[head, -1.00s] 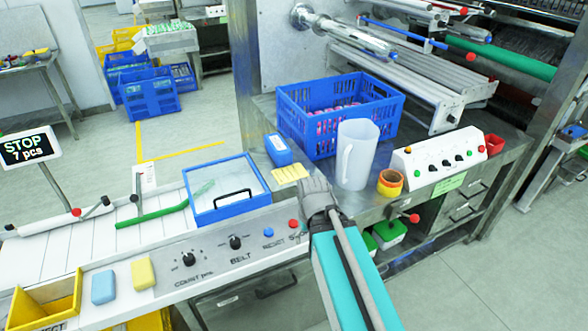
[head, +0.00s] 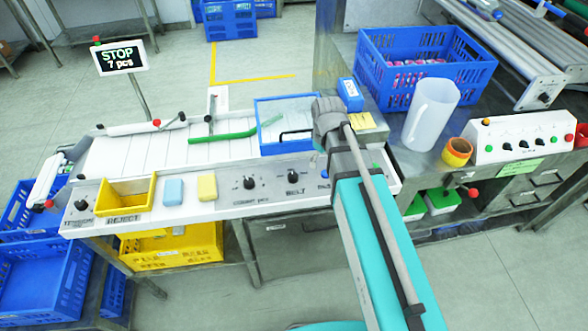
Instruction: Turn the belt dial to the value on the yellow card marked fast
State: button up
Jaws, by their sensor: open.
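The belt dial (head: 293,175) is a black knob on the white front panel, above the label BELT. A similar dial (head: 249,183) sits to its left above a count label. A yellow card (head: 361,122) lies on the steel bench beside my gripper; its writing is too small to read. My gripper (head: 328,106) is open and empty, seen from behind, up and to the right of the belt dial and apart from it. Its fingertips are largely hidden by its own body. My arm covers the panel to the right of the belt dial.
A blue-framed clear lid (head: 264,124) with a black handle stands behind the dials. A blue sponge (head: 173,191), a yellow sponge (head: 207,187) and a yellow reject bin (head: 112,196) lie left. A white jug (head: 431,113) and tape rolls (head: 457,151) stand right.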

aim_at(293, 175)
jog(key=w+a+r+n+p, duration=0.1)
jog(key=w+a+r+n, duration=0.1)
jog(key=a+n, duration=0.3)
jog(key=a, duration=0.4)
jog(key=shift+w+r+p, duration=0.15)
jog(key=shift+r+p, duration=0.05)
jog(key=shift+p, duration=0.15)
jog(key=shift+f, duration=0.2)
notch_tip(293, 175, down, 13)
jog(key=b, duration=1.3)
jog(key=shift+f+b, duration=0.2)
jog(key=shift+b, duration=0.15)
jog(key=shift+c, duration=0.2)
jog(key=c, duration=1.1)
